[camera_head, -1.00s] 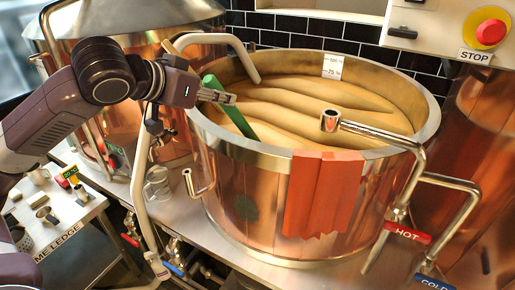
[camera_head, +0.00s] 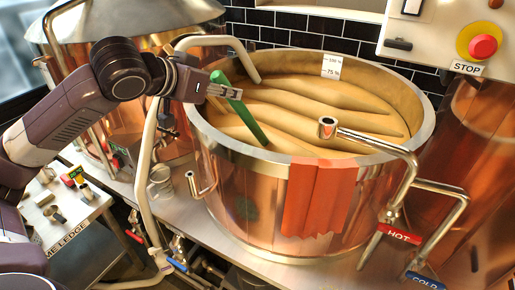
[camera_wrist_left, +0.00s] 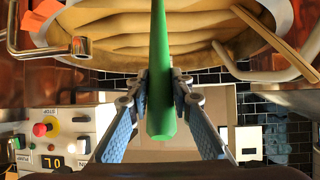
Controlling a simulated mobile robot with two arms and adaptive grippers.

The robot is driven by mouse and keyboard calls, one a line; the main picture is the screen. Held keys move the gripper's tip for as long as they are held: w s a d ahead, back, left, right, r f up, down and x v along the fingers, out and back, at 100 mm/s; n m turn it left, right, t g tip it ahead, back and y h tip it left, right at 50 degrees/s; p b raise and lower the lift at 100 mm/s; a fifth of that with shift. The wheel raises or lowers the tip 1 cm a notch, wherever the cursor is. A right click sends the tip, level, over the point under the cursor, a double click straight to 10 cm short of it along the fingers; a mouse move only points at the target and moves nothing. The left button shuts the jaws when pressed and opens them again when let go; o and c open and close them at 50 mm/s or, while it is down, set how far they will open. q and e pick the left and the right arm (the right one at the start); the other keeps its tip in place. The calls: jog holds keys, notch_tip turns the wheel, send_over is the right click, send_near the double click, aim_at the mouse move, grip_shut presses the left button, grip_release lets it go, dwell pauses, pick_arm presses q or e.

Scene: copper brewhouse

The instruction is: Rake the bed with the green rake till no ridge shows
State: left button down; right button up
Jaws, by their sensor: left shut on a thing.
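The bed (camera_head: 300,100) is tan and fills the open copper tun (camera_head: 245,200). Several ridges run across it in the head view, and curved ridges also show in the left wrist view (camera_wrist_left: 110,35). My left gripper (camera_head: 228,92) is over the tun's left rim, shut on the handle of the green rake (camera_head: 245,118). The handle slants down to the right toward the bed; the rake's head is hidden. In the left wrist view the green handle (camera_wrist_left: 160,90) stands between the two fingers (camera_wrist_left: 158,95). My right gripper is not in view.
A swivel spout (camera_head: 327,127) and pipe reach over the tun's right rim. A pale pipe (camera_head: 250,65) hooks over the back left. An orange cloth (camera_head: 318,195) hangs on the front. Red HOT and blue COLD handles (camera_head: 399,232) are at lower right.

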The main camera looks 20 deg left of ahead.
pick_arm(q)
jog(key=shift+w+d+r+p, duration=0.1)
jog(key=shift+w+r+p, duration=0.25)
jog(key=shift+r+p, duration=0.3)
jog(key=shift+w+r+p, duration=0.3)
jog(key=shift+r+p, duration=0.2)
jog(key=shift+p, duration=0.15)
jog(key=shift+w+r, duration=0.1)
jog(key=shift+w, duration=0.05)
jog(key=shift+w+d+r, duration=0.15)
jog(key=shift+w+r, duration=0.55)
jog(key=shift+r, duration=0.1)
jog(key=shift+s, duration=0.1)
